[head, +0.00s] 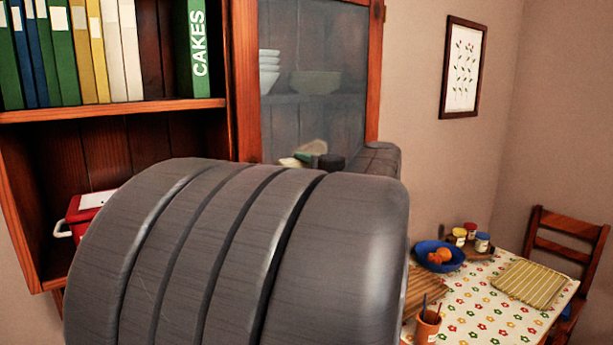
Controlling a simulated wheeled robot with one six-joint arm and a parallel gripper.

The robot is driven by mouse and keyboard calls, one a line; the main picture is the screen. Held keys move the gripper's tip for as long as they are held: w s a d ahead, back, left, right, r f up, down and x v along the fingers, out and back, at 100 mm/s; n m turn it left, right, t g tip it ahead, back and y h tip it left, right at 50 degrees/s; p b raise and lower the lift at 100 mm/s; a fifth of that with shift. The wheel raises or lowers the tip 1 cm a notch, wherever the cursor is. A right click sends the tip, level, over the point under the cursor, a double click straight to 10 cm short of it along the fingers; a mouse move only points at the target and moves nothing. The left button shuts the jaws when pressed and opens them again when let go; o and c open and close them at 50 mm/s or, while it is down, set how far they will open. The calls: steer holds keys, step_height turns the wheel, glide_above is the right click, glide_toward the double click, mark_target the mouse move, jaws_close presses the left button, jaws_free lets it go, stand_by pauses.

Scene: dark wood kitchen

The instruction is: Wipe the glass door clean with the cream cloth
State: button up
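The glass door (345,45) of the wall cabinet is in the upper middle of the head view, in a reddish-brown wooden frame. Its pane looks grey and hazy, and it appears shut. A small cream patch (312,147), which looks like part of the cream cloth, shows low in front of the pane, just above my arm. Small green and dark pieces sit beside it. My big grey arm link fills the lower middle and hides the door's lower part and most of my gripper. I cannot make out the fingers or whether they grip the cloth.
Bowls (314,82) stand behind the glass. At the lower right are a flowered table (483,318), a blue fruit bowl (440,262) and a chair (566,240).

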steer(key=shift+w+a, duration=0.3)
steer(key=shift+w, duration=0.15)
steer(key=shift+d, duration=0.15)
steer(key=shift+w+d+f+b, duration=0.1)
steer(key=shift+w+d+b, duration=0.45)
steer(key=shift+d, duration=0.35)
steer(key=w+d+b, duration=0.1)
steer(key=w+d, duration=0.3)
steer(key=d, duration=0.2)
steer(key=shift+w+d+b, duration=0.3)
steer(key=shift+w, duration=0.05)
steer(key=shift+a, duration=0.1)
